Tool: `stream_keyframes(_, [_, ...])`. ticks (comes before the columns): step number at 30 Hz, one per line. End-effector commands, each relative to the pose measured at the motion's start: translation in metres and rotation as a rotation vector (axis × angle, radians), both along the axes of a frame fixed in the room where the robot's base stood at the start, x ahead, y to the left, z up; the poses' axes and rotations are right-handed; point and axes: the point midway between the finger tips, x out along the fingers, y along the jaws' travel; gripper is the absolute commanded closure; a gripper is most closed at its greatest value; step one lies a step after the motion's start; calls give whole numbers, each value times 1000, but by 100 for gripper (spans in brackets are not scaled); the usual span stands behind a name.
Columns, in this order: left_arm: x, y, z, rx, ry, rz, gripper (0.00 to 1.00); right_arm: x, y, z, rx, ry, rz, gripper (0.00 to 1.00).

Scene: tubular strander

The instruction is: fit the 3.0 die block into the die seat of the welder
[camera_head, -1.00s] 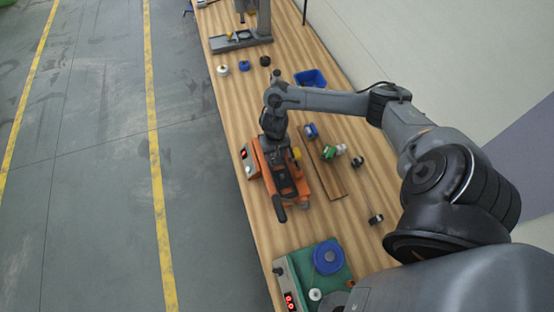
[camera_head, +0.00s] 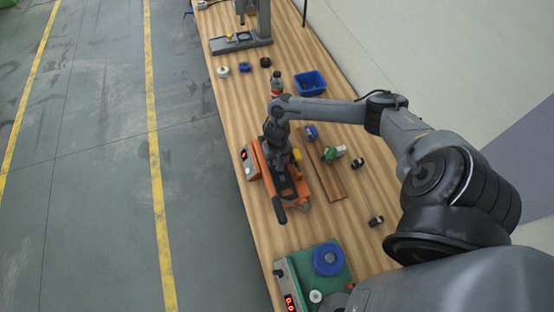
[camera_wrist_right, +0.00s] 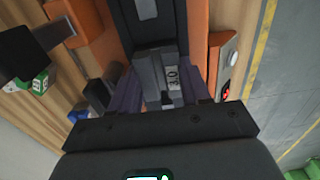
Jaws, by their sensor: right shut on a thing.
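The orange welder (camera_head: 298,207) stands on the wooden bench, with a dark bed and a black handle towards the front. In the right wrist view the orange body (camera_wrist_right: 92,25) and dark bed (camera_wrist_right: 150,28) lie just beyond the gripper. My right gripper (camera_wrist_right: 160,88) is shut on a grey die block marked 3.0 (camera_wrist_right: 173,77), held over the welder's bed. I cannot tell whether the block touches the seat, which the block and fingers hide. In the head view my right gripper (camera_head: 279,160) is over the welder's rear part. My left gripper is not in view.
Blue (camera_head: 311,132) and green (camera_head: 329,154) items lie right of the welder, near a brown strip (camera_head: 332,184). Behind are a bottle (camera_head: 276,84), a blue bin (camera_head: 310,83) and a grey stand (camera_head: 240,42). A green unit with a blue spool (camera_head: 328,258) stands in front.

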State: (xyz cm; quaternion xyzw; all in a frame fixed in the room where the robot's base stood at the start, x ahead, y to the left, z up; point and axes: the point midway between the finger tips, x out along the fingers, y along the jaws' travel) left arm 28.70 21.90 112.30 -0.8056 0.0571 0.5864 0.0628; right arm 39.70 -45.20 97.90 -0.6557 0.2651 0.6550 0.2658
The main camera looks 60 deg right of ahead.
Motion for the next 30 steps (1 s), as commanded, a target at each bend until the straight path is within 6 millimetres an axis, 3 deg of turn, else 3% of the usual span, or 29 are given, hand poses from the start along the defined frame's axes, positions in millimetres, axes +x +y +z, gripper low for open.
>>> stream_keyframes(1, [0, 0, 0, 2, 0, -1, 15, 0, 0, -1, 1, 1, -1, 52])
stream_keyframes(6, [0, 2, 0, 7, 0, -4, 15, 0, 0, -1, 0, 1, 0, 28])
stream_keyframes(19, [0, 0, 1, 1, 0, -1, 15, 0, 0, 8, 0, 0, 1, 28])
stream_keyframes(30, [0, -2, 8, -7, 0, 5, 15, 1, 0, 70, 0, -3, 2, 28])
